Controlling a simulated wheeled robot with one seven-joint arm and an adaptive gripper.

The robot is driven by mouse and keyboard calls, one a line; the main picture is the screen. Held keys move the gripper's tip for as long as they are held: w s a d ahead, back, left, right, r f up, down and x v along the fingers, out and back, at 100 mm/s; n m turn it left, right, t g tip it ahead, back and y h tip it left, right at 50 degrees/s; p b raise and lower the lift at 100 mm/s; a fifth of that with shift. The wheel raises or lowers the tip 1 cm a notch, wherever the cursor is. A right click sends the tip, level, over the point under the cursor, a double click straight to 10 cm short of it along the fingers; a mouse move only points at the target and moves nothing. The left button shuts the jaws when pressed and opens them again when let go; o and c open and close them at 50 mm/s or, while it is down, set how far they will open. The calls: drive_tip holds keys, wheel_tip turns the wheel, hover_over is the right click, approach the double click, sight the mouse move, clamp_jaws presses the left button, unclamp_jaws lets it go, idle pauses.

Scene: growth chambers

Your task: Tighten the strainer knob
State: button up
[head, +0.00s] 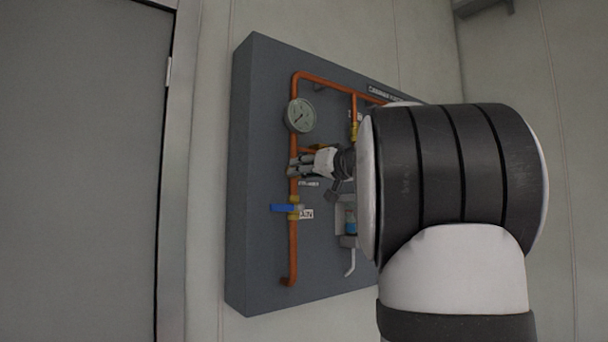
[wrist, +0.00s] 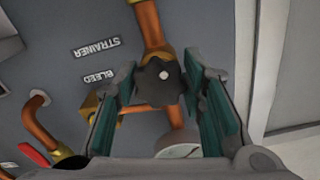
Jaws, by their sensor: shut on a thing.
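The strainer knob (wrist: 160,80) is a dark, lobed knob with a pale centre dot, on a copper pipe near the STRAINER label (wrist: 97,47) in the wrist view. My gripper (wrist: 162,100) has its two teal-padded fingers on either side of the knob, shut on it. In the head view my gripper (head: 301,165) is at the left vertical pipe, below the gauge, and hides the knob there. My arm covers the right part of the panel.
The grey panel (head: 255,250) carries orange pipes (head: 293,250), a round gauge (head: 299,115) above my gripper and a blue-handled valve (head: 287,208) below it. A BLEED label (wrist: 98,78) lies beside the knob. A grey door (head: 80,170) stands at the left.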

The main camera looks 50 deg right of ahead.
drive_tip(key=m, duration=0.3)
drive_tip(key=shift+a+m, duration=0.1)
drive_tip(key=shift+m, duration=0.2)
drive_tip(key=m, duration=0.3)
drive_tip(key=shift+r+m, duration=0.1)
drive_tip(key=shift+m, duration=0.3)
drive_tip(key=m, duration=0.3)
drive_tip(key=shift+m+p, duration=0.3)
drive_tip(key=shift+p, duration=0.05)
drive_tip(key=m+p, duration=0.1)
drive_tip(key=m, duration=0.3)
drive_tip(key=shift+r+p, duration=0.1)
drive_tip(key=shift+p, duration=0.2)
drive_tip(key=m+p, duration=0.1)
drive_tip(key=m, duration=0.3)
drive_tip(key=shift+p, duration=0.35)
drive_tip(key=m+p, duration=0.2)
drive_tip(key=m, duration=0.2)
drive_tip(key=shift+m, duration=0.3)
drive_tip(key=m+p, duration=0.2)
drive_tip(key=m, duration=0.2)
drive_tip(key=shift+p, duration=0.3)
drive_tip(key=shift+m+p, duration=0.6)
drive_tip(key=shift+m, duration=0.8)
